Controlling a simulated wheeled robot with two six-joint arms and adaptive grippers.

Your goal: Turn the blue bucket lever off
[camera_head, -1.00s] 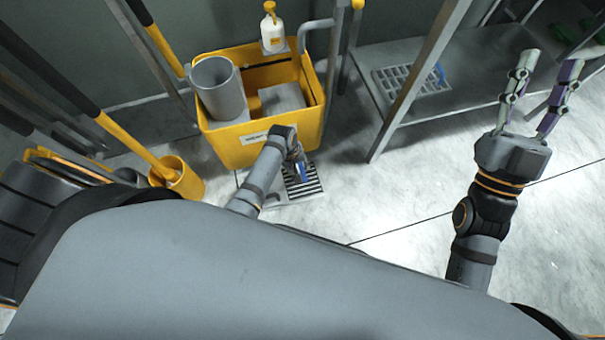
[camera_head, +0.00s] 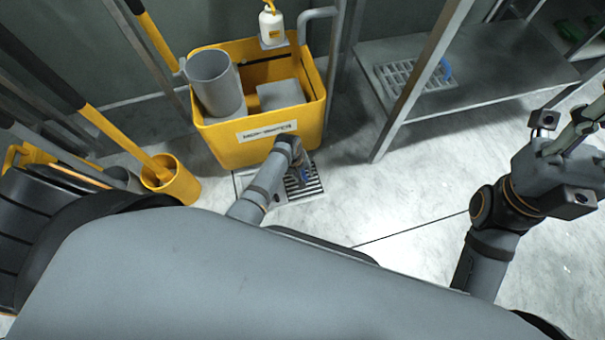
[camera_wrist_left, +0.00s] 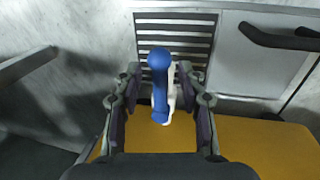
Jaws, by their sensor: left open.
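The blue lever (camera_wrist_left: 159,82) stands out in the left wrist view, with a white part (camera_wrist_left: 173,92) just behind its right side. It lies between the two spread fingers of my left gripper (camera_wrist_left: 160,75), with a gap visible on each side. The left gripper is open. My right gripper (camera_head: 582,135) is at the right edge, its fingertips cut off by the frame.
A floor drain grate (camera_wrist_left: 175,35) lies beneath the lever. The bucket holds a grey cylinder (camera_head: 216,84); a white bottle (camera_head: 271,26) is at its back. A metal shelf (camera_head: 480,65) stands right. A yellow holder (camera_head: 176,181) stands left.

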